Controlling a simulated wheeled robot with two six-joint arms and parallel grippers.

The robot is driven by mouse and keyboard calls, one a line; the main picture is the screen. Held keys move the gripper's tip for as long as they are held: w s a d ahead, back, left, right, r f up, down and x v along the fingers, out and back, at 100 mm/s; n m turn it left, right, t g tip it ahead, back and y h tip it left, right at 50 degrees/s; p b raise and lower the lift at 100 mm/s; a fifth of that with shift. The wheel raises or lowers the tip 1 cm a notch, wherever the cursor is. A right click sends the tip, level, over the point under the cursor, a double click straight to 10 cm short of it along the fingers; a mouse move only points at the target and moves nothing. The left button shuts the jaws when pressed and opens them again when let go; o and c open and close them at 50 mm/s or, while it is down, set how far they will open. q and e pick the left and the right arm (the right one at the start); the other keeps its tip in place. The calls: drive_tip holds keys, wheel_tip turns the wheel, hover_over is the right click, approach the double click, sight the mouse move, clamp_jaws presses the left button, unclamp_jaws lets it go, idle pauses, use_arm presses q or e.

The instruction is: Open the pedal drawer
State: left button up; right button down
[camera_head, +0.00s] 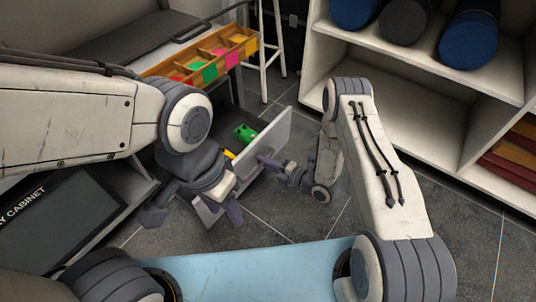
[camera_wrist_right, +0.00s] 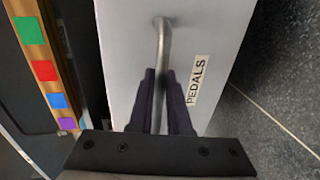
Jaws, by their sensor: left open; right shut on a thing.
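The pedal drawer's grey front (camera_head: 277,133) stands out from the cabinet in the head view, and the drawer's inside shows from above. A green item (camera_head: 245,132) lies in it, with a bit of yellow item (camera_head: 229,154) beside it. In the wrist view the drawer front (camera_wrist_right: 215,35) bears a "PEDALS" label (camera_wrist_right: 199,80) and a metal bar handle (camera_wrist_right: 162,45). My right gripper (camera_wrist_right: 160,78) is shut on that handle; it also shows in the head view (camera_head: 268,163). My left gripper (camera_head: 194,213) is open and empty, in front of the drawer's left part, hiding some of it.
A wooden tray (camera_head: 213,55) with coloured compartment labels runs above the drawer. A dark "CABINET" panel (camera_head: 55,215) is at lower left. White shelves (camera_head: 420,70) with rolled cylinders stand at right. A white-legged stool (camera_head: 264,50) is behind. Floor is clear right of the drawer.

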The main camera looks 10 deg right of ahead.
drive_tip(key=shift+s+d, duration=0.1)
drive_tip(key=shift+d, duration=0.1)
drive_tip(key=c, duration=1.2)
unclamp_jaws()
drive_tip(key=shift+o, duration=0.2)
drive_tip(key=p+v, duration=0.4)
drive_tip(key=v, duration=0.6)
drive_tip(key=shift+s+d+p, duration=0.15)
drive_tip(key=shift+p, duration=0.2)
